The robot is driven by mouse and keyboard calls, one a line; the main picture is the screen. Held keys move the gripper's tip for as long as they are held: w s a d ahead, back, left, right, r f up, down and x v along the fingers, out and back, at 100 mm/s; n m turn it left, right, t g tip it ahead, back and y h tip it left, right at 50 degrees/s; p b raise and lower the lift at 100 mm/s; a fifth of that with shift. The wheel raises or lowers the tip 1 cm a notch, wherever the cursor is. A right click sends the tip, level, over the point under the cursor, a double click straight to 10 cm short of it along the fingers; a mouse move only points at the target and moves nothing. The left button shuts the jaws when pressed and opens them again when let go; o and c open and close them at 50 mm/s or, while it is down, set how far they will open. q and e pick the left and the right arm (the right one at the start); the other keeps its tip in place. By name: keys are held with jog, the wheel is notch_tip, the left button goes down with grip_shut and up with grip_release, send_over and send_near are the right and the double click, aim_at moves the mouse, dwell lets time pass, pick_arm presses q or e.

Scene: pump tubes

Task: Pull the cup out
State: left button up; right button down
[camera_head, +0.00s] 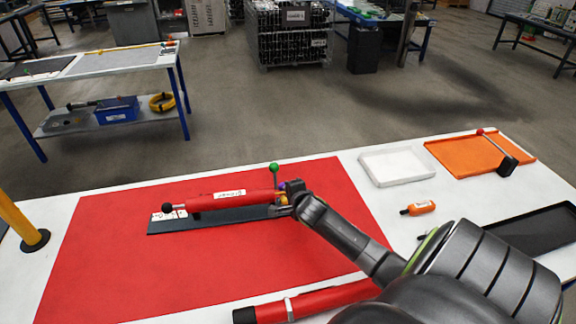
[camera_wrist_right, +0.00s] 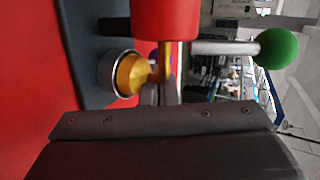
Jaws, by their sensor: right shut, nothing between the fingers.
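A red pump tube (camera_head: 235,199) with a white label lies along a dark base plate (camera_head: 215,219) on a red mat. It has a black ball (camera_head: 167,208) at its left end and a green ball on a rod (camera_head: 274,168) near its right end. The wrist view shows a brass-coloured piece (camera_wrist_right: 133,74) seated in a silver ring (camera_wrist_right: 107,68), beside the tube's red end (camera_wrist_right: 165,18); which part is the cup I cannot tell. My right gripper (camera_head: 287,199) is at the tube's right end. Its fingers (camera_wrist_right: 160,93) are shut and empty, close against the brass piece. My left gripper is out of view.
A second red tube (camera_head: 320,300) lies at the front, partly behind my right arm. A white tray (camera_head: 393,167), an orange tray (camera_head: 460,155), a small orange bottle (camera_head: 420,208) and a black tray (camera_head: 535,232) are on the right. The red mat's left part is clear.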

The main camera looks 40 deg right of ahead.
jog(key=shift+w, duration=0.15)
jog(key=w+d, duration=0.1)
jog(key=w, duration=0.1)
jog(key=w+d+b, duration=0.2)
jog(key=w, duration=0.1)
jog(key=shift+w+d+f, duration=0.1)
jog(key=shift+w+d, duration=0.2)
jog(key=shift+d, duration=0.05)
dwell(0.4)
